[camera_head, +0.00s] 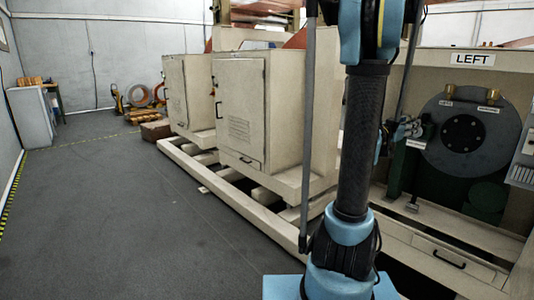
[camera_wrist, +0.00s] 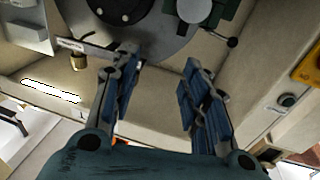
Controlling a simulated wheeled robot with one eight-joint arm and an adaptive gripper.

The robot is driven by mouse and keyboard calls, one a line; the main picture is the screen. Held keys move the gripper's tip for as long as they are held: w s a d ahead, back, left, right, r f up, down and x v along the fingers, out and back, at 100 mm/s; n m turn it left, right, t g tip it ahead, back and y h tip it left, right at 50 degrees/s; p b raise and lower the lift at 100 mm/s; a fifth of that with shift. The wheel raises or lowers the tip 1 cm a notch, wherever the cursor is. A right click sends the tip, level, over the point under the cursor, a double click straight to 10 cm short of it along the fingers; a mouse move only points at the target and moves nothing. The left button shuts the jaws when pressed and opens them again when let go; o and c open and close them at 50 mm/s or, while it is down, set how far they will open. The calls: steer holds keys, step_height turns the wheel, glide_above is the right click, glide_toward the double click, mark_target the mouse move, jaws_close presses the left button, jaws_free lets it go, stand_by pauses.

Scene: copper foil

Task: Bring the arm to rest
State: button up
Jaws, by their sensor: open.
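My arm (camera_head: 362,140) rises through the middle of the head view and runs out of its top edge. In the wrist view my gripper (camera_wrist: 160,68) is open, with its two blue-padded fingers wide apart and nothing between them. Beyond the fingertips is the dark round disc (camera_wrist: 145,35) of a machine. It also shows in the head view, as a grey disc (camera_head: 462,133) under a "LEFT" sign (camera_head: 472,59).
Beige cabinets (camera_head: 240,110) stand on a low beige frame (camera_head: 235,195) left of my arm. The grey floor (camera_head: 110,210) on the left is largely clear.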

steer(key=s+a+f+n+g+y, duration=0.2)
steer(key=s+a+f+n+y, duration=0.2)
steer(key=s+a+f, duration=0.3)
steer(key=s+a+f+n+g+y, duration=0.3)
steer(key=s+a+f+y, duration=0.4)
steer(key=a, duration=1.1)
steer(key=s+a+f+n+g+y, duration=0.2)
steer(key=s+a+f+n+y, duration=0.3)
steer(key=s+a+f, duration=0.4)
steer(key=s+a, duration=0.3)
steer(key=s, duration=0.1)
steer(key=shift+s+a+f, duration=0.15)
steer(key=shift+s+f, duration=0.05)
steer(key=shift+s, duration=0.1)
steer(key=shift+w+f+g, duration=0.2)
steer(key=shift+w+g, duration=0.1)
steer(key=shift+w, duration=0.2)
steer(key=shift+c, duration=1)
